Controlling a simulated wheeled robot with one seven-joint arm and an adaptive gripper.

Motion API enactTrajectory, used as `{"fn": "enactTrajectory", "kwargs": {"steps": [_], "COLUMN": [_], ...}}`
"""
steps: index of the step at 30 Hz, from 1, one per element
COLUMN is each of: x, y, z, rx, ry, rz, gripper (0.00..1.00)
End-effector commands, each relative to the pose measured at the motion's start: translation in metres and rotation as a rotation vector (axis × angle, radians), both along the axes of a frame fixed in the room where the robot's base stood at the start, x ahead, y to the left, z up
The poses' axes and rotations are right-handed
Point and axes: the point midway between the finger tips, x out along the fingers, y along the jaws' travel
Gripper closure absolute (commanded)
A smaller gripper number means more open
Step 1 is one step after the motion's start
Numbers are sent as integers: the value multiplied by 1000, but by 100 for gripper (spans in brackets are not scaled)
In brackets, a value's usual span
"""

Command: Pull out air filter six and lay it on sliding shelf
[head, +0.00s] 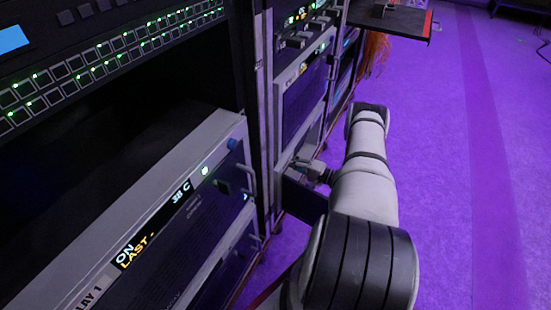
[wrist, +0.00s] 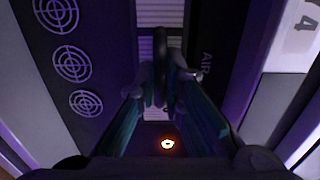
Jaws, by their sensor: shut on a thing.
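My gripper (head: 318,172) reaches in at the rack front in the head view, right of the nearer units. In the wrist view its two fingers (wrist: 163,85) close together on a dark upright tab, which I take to be the pull of the air filter. A dark panel with the letters "AIR" (wrist: 207,65) stands right of the fingers; the rest of its label is hidden, so I cannot read a six. A pale ribbed strip (wrist: 160,45) shows behind the tab. A dark shelf (head: 405,22), likely the sliding shelf, sticks out of the rack at the far end.
A small dark object sits on the shelf (head: 378,9). Orange cables (head: 375,52) hang below it. The near rack unit (head: 190,225) has protruding handles. Round fan grilles (wrist: 72,65) are left in the wrist view. Purple floor (head: 460,180) is clear at right.

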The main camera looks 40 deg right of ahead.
Motion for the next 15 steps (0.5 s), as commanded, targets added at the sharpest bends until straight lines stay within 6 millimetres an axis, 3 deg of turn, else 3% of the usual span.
{"fn": "enactTrajectory", "kwargs": {"steps": [15], "x": [-13], "y": [-5], "z": [2], "rx": [-1], "ry": [-1], "rz": [-1], "gripper": [100]}}
